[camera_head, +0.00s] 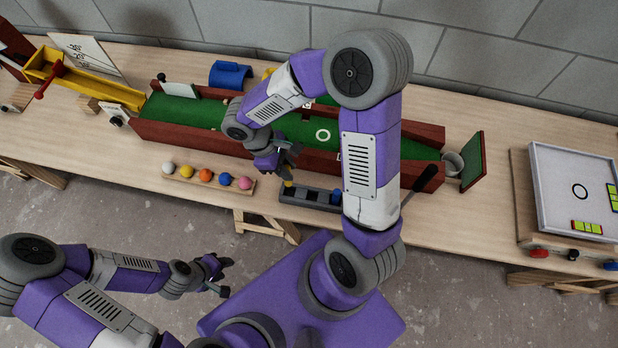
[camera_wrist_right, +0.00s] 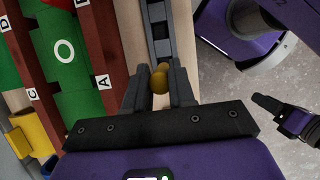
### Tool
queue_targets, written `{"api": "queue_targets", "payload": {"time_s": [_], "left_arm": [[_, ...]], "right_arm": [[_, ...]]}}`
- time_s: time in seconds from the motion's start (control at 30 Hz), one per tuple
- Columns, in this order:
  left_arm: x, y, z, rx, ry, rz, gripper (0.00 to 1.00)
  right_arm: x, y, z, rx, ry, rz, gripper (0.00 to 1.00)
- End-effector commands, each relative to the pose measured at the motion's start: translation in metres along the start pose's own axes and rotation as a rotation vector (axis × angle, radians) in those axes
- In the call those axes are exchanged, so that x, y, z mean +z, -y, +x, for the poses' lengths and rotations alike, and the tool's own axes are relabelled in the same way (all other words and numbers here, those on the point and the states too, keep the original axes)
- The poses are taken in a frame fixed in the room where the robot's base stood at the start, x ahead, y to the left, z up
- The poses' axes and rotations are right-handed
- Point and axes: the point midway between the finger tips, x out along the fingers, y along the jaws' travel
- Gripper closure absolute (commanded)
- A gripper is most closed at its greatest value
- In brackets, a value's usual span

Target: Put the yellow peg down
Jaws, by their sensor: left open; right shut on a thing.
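The yellow peg (camera_wrist_right: 160,78) is between the fingers of my right gripper (camera_wrist_right: 157,90) in the right wrist view. My right gripper is shut on it. In the head view my right gripper (camera_head: 284,160) is over the bench's front edge, and a bit of yellow shows just below it. A dark grey slotted rack (camera_head: 320,197) lies right there; it also shows in the wrist view (camera_wrist_right: 160,30). I cannot tell whether the peg touches the rack. My left gripper (camera_head: 222,276) is open and empty, in front of the bench over the floor.
A wooden strip with several coloured balls (camera_head: 206,175) lies left of the rack. Behind is a long green lane with red-brown walls (camera_head: 180,108), partly hidden by my right arm. A white framed board (camera_head: 565,165) is at the right. Bare bench top shows at the far left front.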

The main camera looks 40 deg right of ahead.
Motion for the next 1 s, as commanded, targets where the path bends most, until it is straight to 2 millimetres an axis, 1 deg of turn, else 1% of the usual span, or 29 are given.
{"api": "queue_targets", "payload": {"time_s": [0.03,0.2,0.37,0.57,0.63,0.83,0.97,1.0], "left_arm": [[0.0,0.002,0.005,0.0,0.0,0.0,0.57],[-0.001,0.006,0.017,0.0,0.0,0.0,0.57],[-0.001,0.008,0.022,0.0,0.0,0.0,0.57],[-0.001,0.012,0.033,0.0,0.0,0.0,0.57],[-0.001,0.013,0.034,0.0,0.0,0.0,0.57],[-0.001,0.012,0.032,0.0,0.0,0.0,0.57],[-0.002,0.013,0.036,0.0,0.0,0.0,0.57],[-0.002,0.013,0.036,0.0,0.0,0.0,0.57]], "right_arm": [[-0.004,0.0,0.011,-0.002,0.002,-0.002,1.0],[-0.017,0.001,0.041,-0.004,0.003,-0.001,1.0],[-0.023,0.0,0.055,-0.003,0.001,0.001,1.0],[-0.033,0.001,0.081,-0.004,0.002,0.001,1.0],[-0.035,0.001,0.084,-0.003,0.0,0.002,1.0],[-0.034,0.0,0.082,-0.002,0.0,0.003,1.0],[-0.036,0.001,0.086,-0.002,0.0,0.003,1.0],[-0.036,0.001,0.086,-0.002,0.0,0.003,0.74]]}}
